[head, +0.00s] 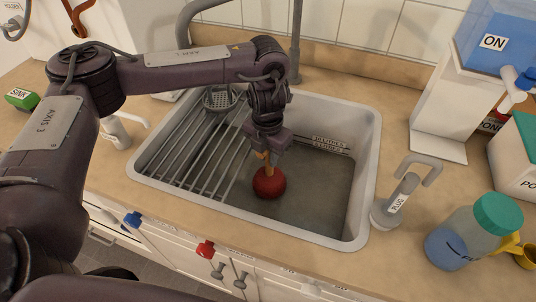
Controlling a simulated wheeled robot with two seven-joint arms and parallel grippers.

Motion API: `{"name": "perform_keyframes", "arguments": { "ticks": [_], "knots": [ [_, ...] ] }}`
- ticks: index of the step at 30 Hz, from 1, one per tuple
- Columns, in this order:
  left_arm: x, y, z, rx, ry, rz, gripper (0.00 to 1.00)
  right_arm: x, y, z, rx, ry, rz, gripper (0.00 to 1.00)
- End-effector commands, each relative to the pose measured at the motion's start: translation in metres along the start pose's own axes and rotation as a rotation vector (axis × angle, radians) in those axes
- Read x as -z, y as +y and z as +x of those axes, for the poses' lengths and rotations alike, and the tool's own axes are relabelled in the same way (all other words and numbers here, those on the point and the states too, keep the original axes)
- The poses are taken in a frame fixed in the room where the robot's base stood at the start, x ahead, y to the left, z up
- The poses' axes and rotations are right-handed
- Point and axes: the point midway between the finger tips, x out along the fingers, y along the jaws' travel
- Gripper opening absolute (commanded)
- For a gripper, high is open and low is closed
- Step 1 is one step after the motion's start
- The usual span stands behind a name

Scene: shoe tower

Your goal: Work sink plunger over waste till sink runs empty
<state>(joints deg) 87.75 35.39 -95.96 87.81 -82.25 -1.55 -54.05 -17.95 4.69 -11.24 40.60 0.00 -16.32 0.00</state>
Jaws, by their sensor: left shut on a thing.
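The sink (371,150) is a pale basin set in the worktop, with grey water or a grey floor inside and level markings on its back wall. The plunger (269,184) has a red rubber cup and a short wooden handle, and stands about upright inside the sink. My left gripper (267,156) is shut on the plunger's handle, just above the cup. The waste is not visible; I cannot tell whether the cup covers it. My right gripper is not in view.
A wire rack (190,150) fills the sink's left part. A grey plug (396,205) with a handle stands right of the sink. A jar with a green lid (498,213) and a white stand with a blue tank (497,38) are further right. A green sink block (21,99) lies far left.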

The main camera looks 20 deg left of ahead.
Motion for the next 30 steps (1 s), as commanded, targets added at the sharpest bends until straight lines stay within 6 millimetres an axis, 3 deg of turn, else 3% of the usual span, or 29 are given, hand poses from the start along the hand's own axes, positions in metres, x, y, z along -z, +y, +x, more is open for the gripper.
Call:
{"name": "perform_keyframes", "arguments": {
  "ticks": [3,17,30],
  "knots": [
    [0.000,0.000,-0.009,0.000,-0.001,0.000,0.00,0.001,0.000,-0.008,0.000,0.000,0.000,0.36],
    [0.000,0.000,-0.008,0.001,-0.001,0.000,0.00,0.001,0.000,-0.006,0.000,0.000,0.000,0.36],
    [0.000,0.000,0.011,0.001,-0.001,0.000,0.00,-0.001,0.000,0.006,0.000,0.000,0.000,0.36]
  ]
}}
